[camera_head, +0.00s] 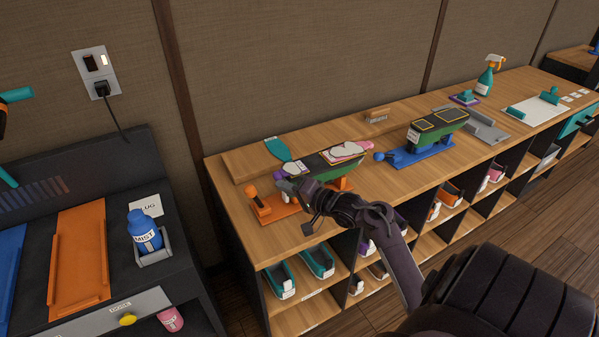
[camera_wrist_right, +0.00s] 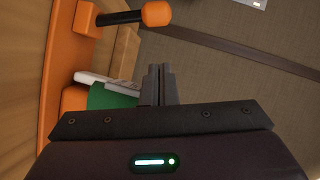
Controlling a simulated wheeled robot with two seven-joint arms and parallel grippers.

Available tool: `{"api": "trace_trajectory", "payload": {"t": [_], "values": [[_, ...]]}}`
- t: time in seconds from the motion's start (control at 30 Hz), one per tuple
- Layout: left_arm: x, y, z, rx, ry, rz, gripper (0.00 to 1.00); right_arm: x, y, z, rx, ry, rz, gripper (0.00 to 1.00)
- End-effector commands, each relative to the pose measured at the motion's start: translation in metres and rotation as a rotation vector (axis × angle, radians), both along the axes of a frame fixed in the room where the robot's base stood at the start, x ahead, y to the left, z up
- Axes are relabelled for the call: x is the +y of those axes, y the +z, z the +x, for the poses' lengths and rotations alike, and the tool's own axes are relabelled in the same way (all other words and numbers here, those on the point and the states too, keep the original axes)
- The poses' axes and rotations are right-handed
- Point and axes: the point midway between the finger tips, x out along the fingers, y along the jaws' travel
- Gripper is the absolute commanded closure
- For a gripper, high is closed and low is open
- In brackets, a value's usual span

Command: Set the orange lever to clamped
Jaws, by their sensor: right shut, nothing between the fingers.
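The orange lever (camera_head: 252,191) stands at the near left end of an orange base plate on the wooden counter, its knob raised. In the right wrist view, the lever's orange ball knob (camera_wrist_right: 157,13) sits on a black rod joined to an orange block on the orange base (camera_wrist_right: 62,50). My right gripper (camera_head: 284,186) is just right of the lever, over the base; in the wrist view its fingers (camera_wrist_right: 158,84) are together and empty, apart from the knob. My forearm and gripper hide part of the base. My left gripper is not in view.
A green and black piece (camera_head: 345,165) rests above the orange base, beside my gripper. A blue stand (camera_head: 428,157) with a green block is to the right. A dark bench with a blue bottle (camera_head: 143,232) is at left. Cubbies below hold several shoes.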

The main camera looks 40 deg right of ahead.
Motion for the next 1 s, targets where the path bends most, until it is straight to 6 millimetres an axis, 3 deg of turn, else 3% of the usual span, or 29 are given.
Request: {"api": "trace_trajectory", "payload": {"t": [0.1, 0.3, 1.0], "values": [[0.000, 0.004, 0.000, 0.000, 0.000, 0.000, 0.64, 0.005, -0.002, 0.024, -0.001, 0.000, 0.001, 1.00], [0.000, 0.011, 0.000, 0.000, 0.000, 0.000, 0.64, 0.029, -0.012, 0.036, 0.001, 0.000, 0.001, 1.00], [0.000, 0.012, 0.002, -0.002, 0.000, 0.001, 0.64, 0.037, -0.016, 0.047, 0.011, 0.002, -0.051, 1.00]]}}
